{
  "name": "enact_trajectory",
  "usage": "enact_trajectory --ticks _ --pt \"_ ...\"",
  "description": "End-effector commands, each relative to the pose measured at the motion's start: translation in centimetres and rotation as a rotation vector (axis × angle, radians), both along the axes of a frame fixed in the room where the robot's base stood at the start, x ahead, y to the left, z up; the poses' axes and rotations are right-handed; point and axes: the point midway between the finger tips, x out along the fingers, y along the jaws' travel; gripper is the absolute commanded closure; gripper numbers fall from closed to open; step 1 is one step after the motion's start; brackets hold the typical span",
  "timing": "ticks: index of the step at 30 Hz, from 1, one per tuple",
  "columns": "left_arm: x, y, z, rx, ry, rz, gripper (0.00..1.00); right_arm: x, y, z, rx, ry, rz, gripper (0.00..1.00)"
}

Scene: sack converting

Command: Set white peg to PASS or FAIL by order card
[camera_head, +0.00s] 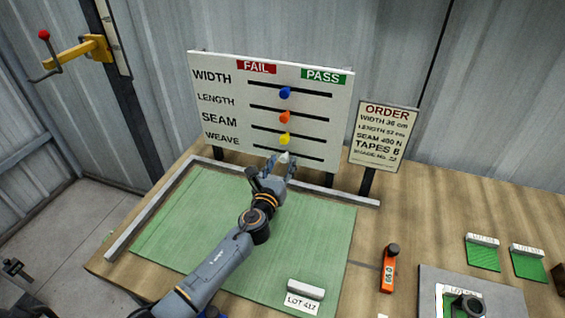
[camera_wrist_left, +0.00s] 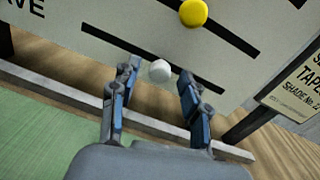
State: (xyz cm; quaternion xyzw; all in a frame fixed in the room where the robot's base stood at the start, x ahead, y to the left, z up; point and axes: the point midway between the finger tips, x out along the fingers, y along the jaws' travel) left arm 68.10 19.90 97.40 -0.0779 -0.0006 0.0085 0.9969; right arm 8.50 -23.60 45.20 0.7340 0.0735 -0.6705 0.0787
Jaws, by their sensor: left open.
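The white board (camera_head: 215,92) stands upright at the back of the bench with FAIL in red on the left and PASS in green on the right. The white peg (camera_wrist_left: 159,70) sits in the lowest slot, the WEAVE row, near the middle; it also shows in the head view (camera_head: 284,157). My left gripper (camera_head: 279,166) is open in front of it. In the wrist view its fingers (camera_wrist_left: 158,88) stand either side of the peg, apart from it. The order card (camera_head: 382,135) stands right of the board. My right gripper is not in view.
Blue (camera_head: 285,92), orange (camera_head: 285,117) and yellow (camera_head: 285,139) pegs sit mid-slot above. A raised grey rail (camera_head: 340,197) borders the green mat (camera_head: 185,220). A LOT-417 block (camera_head: 305,290), an orange tool (camera_head: 389,270) and green samples (camera_head: 482,254) lie to the right.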

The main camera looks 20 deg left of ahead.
Motion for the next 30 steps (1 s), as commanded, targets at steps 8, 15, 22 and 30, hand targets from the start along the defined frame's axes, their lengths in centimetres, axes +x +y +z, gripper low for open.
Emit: enact_trajectory --ticks 8,15,22,30 --pt "0.9 0.0 0.0 -0.002 0.001 -0.001 0.54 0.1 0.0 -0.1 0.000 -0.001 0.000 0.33" --pt "0.8 0.0 0.0 -0.001 0.000 -0.001 0.74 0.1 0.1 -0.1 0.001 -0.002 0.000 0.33" --pt "0.8 0.0 0.0 -0.001 0.000 -0.001 1.00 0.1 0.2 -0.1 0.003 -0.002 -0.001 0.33" --pt "0.8 -2.0 -0.1 -0.003 0.000 -0.003 1.00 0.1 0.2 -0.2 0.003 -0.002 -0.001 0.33"
